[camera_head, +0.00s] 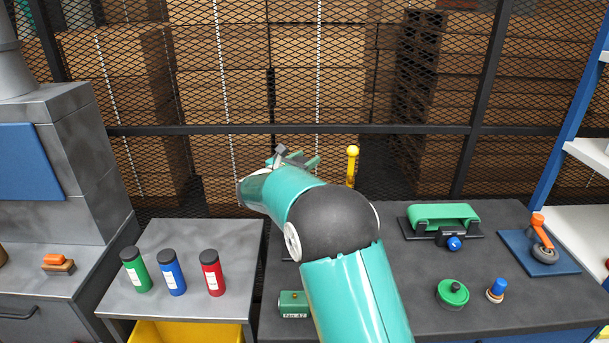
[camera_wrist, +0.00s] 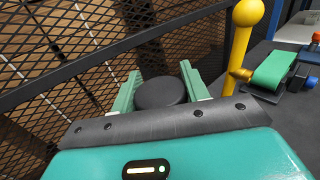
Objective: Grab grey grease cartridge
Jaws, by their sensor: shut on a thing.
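My gripper (camera_wrist: 161,86) is shut on a round dark-capped thing, the grey grease cartridge (camera_wrist: 160,94), with one green finger on each side of it in the wrist view. Only its dark top shows there; its body is hidden. In the head view my gripper (camera_head: 294,160) is raised in front of the mesh fence, partly hidden behind my arm. A small grey part of the held cartridge (camera_head: 281,151) seems to show at the fingers.
Green (camera_head: 135,271), blue (camera_head: 172,273) and red (camera_head: 211,273) cartridges stand upright on the grey side table (camera_head: 230,235). The dark bench (camera_head: 400,290) holds a green belt unit (camera_head: 443,217), a green knob (camera_head: 452,293) and a yellow-topped post (camera_head: 352,165) close to my arm. The mesh fence (camera_head: 330,130) is behind.

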